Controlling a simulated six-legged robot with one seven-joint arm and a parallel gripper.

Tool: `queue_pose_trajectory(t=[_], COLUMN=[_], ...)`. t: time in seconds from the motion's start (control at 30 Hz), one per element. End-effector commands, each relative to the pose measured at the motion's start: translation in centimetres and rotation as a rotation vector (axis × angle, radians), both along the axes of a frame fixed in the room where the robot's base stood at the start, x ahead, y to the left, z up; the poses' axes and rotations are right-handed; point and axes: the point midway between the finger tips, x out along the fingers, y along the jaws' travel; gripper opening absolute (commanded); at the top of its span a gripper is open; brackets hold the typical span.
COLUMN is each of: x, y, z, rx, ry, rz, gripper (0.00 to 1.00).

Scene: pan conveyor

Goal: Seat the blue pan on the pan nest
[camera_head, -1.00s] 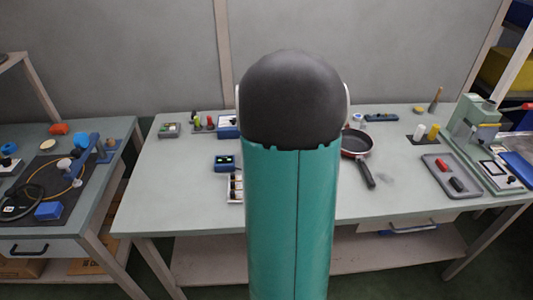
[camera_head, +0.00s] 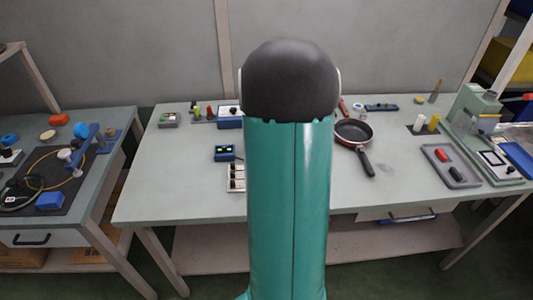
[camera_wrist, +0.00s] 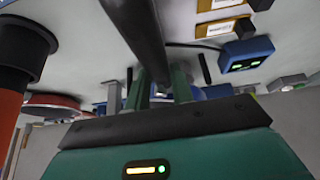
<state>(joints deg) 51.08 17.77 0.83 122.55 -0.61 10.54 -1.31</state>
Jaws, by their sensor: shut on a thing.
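My gripper (camera_wrist: 162,90) shows in the wrist view, its fingers shut on a long dark bar (camera_wrist: 140,35) that looks like a pan handle. The bar runs out of the top of that view, so whatever it belongs to is out of sight. No blue pan body shows in either view. In the head view my own arm hides the gripper and the middle of the table. I cannot make out the pan nest for certain.
A red-rimmed dark pan (camera_head: 353,133) lies right of my arm on the table (camera_head: 180,195). A grey tray (camera_head: 451,166) and green machine (camera_head: 474,108) stand at the right.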

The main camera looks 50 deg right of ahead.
Motion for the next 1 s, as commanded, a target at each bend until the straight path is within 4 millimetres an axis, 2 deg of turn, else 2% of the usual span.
queue_pose_trajectory(t=[0.27, 1.0], x=[-0.1, 0.1], y=[0.3, -0.4], z=[-0.4, 0.7], rx=[-0.02, -0.173], ry=[0.027, 0.096], rz=[0.002, 0.002], gripper=[0.0, 0.0])
